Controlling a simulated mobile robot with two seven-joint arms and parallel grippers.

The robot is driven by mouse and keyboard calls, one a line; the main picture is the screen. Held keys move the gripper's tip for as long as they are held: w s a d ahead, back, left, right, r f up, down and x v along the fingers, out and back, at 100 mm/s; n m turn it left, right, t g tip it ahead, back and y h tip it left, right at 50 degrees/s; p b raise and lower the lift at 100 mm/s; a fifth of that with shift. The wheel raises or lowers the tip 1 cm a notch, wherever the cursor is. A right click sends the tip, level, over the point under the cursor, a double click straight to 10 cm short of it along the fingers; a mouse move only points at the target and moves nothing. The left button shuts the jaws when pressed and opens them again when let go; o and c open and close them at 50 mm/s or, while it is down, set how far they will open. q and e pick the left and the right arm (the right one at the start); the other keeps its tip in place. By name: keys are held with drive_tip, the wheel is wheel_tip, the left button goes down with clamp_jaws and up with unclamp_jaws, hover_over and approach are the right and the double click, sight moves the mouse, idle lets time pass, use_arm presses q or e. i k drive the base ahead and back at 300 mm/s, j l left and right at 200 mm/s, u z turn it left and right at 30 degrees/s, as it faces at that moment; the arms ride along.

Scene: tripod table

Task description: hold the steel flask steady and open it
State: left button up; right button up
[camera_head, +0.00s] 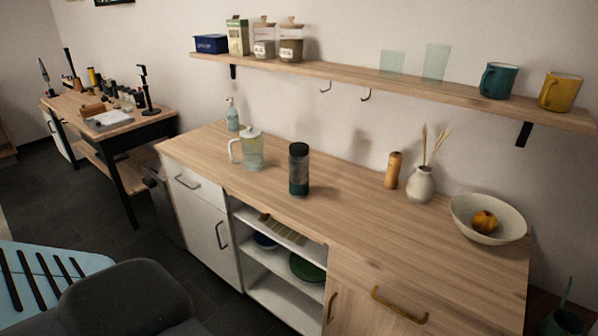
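No plainly steel flask shows. A dark cylindrical container (299,169) with a black top and a greenish, see-through-looking middle stands upright near the front edge of the wooden counter (350,225). I cannot tell whether it is the flask. Its top is on. Neither of my grippers is in view, and nothing touches the container.
A glass pitcher (252,151) and a soap bottle (232,115) stand left of the container. A wooden mill (393,170), a white vase (420,184) and a bowl (470,230) with orange fruit are to its right. A wall shelf (345,74) hangs above. The counter's front right is clear.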

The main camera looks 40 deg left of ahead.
sight(298, 167)
drive_tip(key=i+j+z, duration=0.2)
drive_tip(key=j, duration=1.1)
drive_tip(key=k+j+z, duration=0.2)
drive_tip(key=j, duration=1.05)
drive_tip(key=j+z, duration=0.2)
drive_tip(key=j, duration=1.15)
